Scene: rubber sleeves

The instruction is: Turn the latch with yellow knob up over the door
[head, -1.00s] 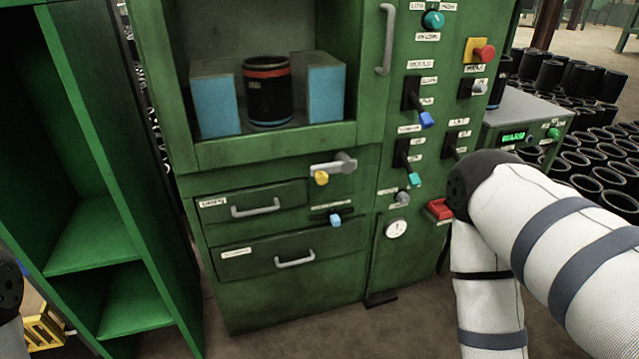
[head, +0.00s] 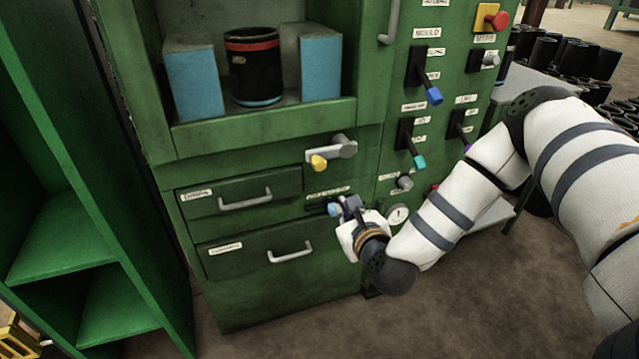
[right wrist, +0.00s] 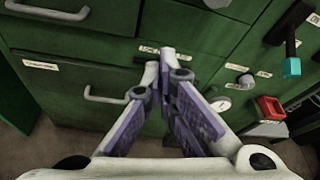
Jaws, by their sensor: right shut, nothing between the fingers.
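The latch (head: 343,146) is a grey bar on the green cabinet front, just below the open compartment. Its yellow knob (head: 318,163) is at the left end, the grey pivot at the right, so it lies nearly level. No door panel can be made out over the opening. My right gripper (head: 344,205) is below the latch, in front of the blue slider knob (head: 333,209); I cannot tell if they touch. In the right wrist view its fingertips (right wrist: 160,77) are together and empty. The latch does not show there. My left gripper is not in view.
A black sleeve (head: 252,72) stands between blue blocks in the compartment. Two drawers with grey handles (head: 245,201) are left of my gripper. Levers with blue (head: 434,96) and teal (head: 419,162) knobs stick out at the right. A green shelf (head: 60,215) stands at left.

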